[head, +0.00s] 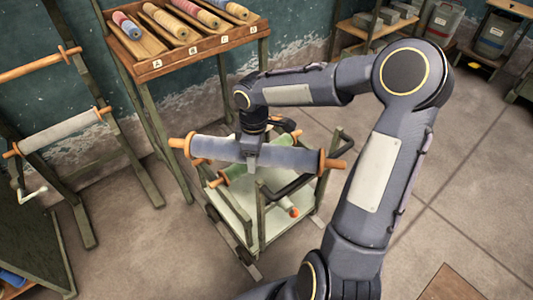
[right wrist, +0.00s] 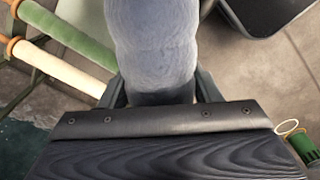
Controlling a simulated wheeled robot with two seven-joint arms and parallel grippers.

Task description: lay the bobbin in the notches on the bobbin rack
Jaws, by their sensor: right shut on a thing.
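The bobbin (head: 255,154) is a long blue-grey roll with orange-brown wooden ends. My right gripper (head: 251,165) is shut around its middle and holds it level, above a wheeled frame. In the right wrist view the blue-grey roll (right wrist: 153,45) runs between the jaws. A wooden stand (head: 190,52) with slots marked by letters holds several smaller coloured rolls at the back. At the left, an upright frame (head: 130,150) carries a grey roll (head: 58,131) and a bare wooden roller (head: 40,64). I cannot tell which of these is the bobbin rack. My left gripper is out of view.
The wheeled frame (head: 260,222) under the bobbin has dark handles and holds a green roll (head: 235,174) and other rolls. A shelf (head: 362,27) and grey bins (head: 494,36) stand at the back right. The floor (head: 455,190) at the right is mostly clear.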

